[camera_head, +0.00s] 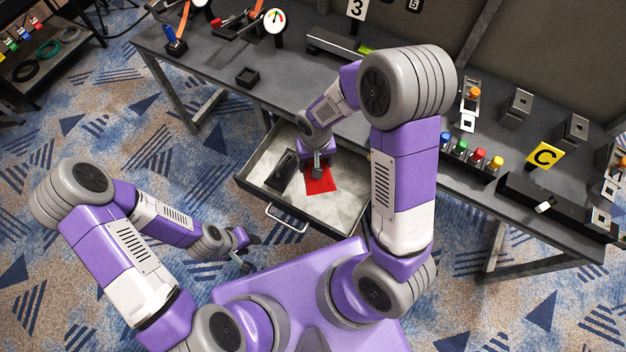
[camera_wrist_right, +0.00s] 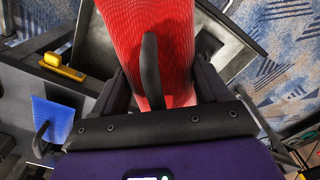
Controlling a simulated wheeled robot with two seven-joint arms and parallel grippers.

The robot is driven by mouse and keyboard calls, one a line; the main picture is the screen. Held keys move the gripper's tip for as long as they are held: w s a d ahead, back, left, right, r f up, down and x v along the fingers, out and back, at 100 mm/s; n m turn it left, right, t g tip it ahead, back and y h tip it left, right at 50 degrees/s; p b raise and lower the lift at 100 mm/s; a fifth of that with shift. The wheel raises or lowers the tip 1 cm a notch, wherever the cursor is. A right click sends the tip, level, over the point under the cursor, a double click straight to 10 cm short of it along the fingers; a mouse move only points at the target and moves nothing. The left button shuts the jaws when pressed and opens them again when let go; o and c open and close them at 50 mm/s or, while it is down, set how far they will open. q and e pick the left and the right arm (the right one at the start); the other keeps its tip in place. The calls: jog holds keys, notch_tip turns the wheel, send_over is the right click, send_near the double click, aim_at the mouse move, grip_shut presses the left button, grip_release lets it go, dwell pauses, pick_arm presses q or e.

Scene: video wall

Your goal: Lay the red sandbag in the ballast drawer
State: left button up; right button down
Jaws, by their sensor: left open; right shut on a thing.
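The red sandbag (camera_head: 320,183) is over the open ballast drawer (camera_head: 347,219), inside its outline in the head view. Whether it touches the drawer floor I cannot tell. My right gripper (camera_head: 317,166) reaches down into the drawer area and is shut on the sandbag. In the right wrist view the red sandbag (camera_wrist_right: 180,25) fills the space between the dark fingers, with a black curved strap in front of it. My left gripper (camera_head: 246,251) is open and empty, low over the floor to the left of the drawer.
A black block (camera_head: 281,169) lies in the drawer's left part; the drawer's right part is bare. The drawer handle (camera_head: 285,221) faces me.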

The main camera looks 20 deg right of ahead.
jog(key=shift+s+d+f+m+b, duration=0.25)
jog(key=shift+d+f+m+b, duration=1)
jog(key=shift+f, duration=2.6)
jog(key=shift+s+d+f+m+b, duration=0.3)
jog(key=shift+d+f+m+b, duration=0.9)
jog(key=shift+f, duration=2.65)
jog(key=shift+s+d+f+m+b, duration=0.25)
jog(key=shift+d+f+m+b, duration=0.3)
jog(key=shift+f+m+b, duration=2.3)
notch_tip(320, 180, down, 2)
jog(key=shift+n+p, duration=0.8)
jog(key=shift+n, duration=0.4)
jog(key=shift+f, duration=0.1)
grip_release()
jog(key=shift+s+f, duration=0.1)
notch_tip(320, 180, up, 12)
jog(key=p, duration=0.6)
jog(key=shift+r, duration=0.2)
